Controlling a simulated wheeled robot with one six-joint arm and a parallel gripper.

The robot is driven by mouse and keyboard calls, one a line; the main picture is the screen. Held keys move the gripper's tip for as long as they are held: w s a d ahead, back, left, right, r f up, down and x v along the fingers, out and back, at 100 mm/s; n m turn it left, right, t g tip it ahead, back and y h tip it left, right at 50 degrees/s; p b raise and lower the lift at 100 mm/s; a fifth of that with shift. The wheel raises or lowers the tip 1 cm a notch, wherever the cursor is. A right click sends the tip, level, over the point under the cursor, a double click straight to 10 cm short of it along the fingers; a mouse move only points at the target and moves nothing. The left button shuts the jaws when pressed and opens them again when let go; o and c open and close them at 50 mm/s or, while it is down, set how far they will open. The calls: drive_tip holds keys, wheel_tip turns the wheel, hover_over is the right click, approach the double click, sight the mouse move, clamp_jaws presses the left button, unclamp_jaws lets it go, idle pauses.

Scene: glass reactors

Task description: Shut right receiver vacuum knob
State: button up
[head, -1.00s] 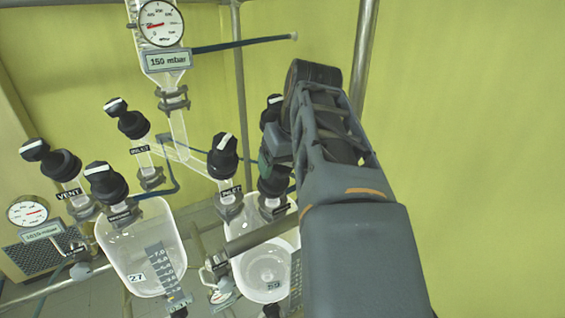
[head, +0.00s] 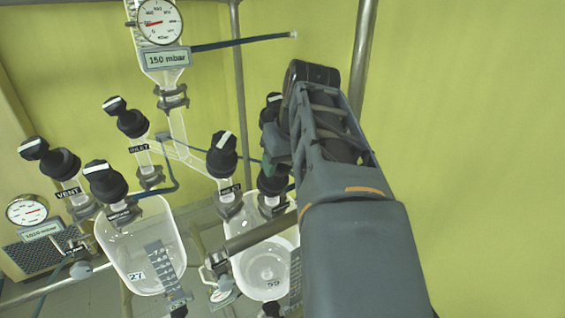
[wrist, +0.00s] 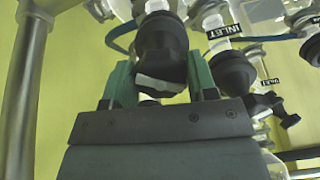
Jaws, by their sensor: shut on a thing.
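The right receiver (head: 268,263) is a clear glass vessel at the lower middle of the head view, partly behind my arm. A black knob (head: 273,183) stands on its top. In the wrist view this knob (wrist: 160,45) has a pale pointer bar and sits between two green fingers. My gripper (wrist: 160,80) is shut on it. In the head view my gripper (head: 270,163) is mostly hidden behind my wrist, with only a bit of green finger showing.
The INLET knob (head: 222,155) stands close to the left of the gripper. The left receiver (head: 148,250), with its own black knob (head: 105,180), is farther left. A gauge reading 150 mbar (head: 167,59) hangs above. A metal post (head: 363,60) rises behind my arm; open wall lies right.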

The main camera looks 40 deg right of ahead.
drive_tip(key=m+b, duration=0.1)
drive_tip(key=m, duration=0.5)
drive_tip(key=shift+m+y, duration=0.4)
drive_tip(key=m, duration=0.3)
drive_tip(key=shift+w+a+m+t, duration=0.1)
drive_tip(key=shift+m+t, duration=0.2)
drive_tip(key=shift+t, duration=0.1)
drive_tip(key=m, duration=0.3)
drive_tip(key=shift+r+m+t, duration=0.1)
drive_tip(key=shift+m+t, duration=0.2)
drive_tip(key=m, duration=0.7)
drive_tip(key=shift+w+t, duration=0.1)
drive_tip(key=shift+t, duration=0.3)
drive_tip(key=m+p, duration=0.1)
drive_tip(key=m, duration=0.5)
drive_tip(key=shift+r+m+h, duration=0.1)
drive_tip(key=shift+m+h, duration=0.2)
drive_tip(key=shift+m, duration=0.1)
drive_tip(key=shift+m+t, duration=0.3)
drive_tip(key=o, duration=0.9)
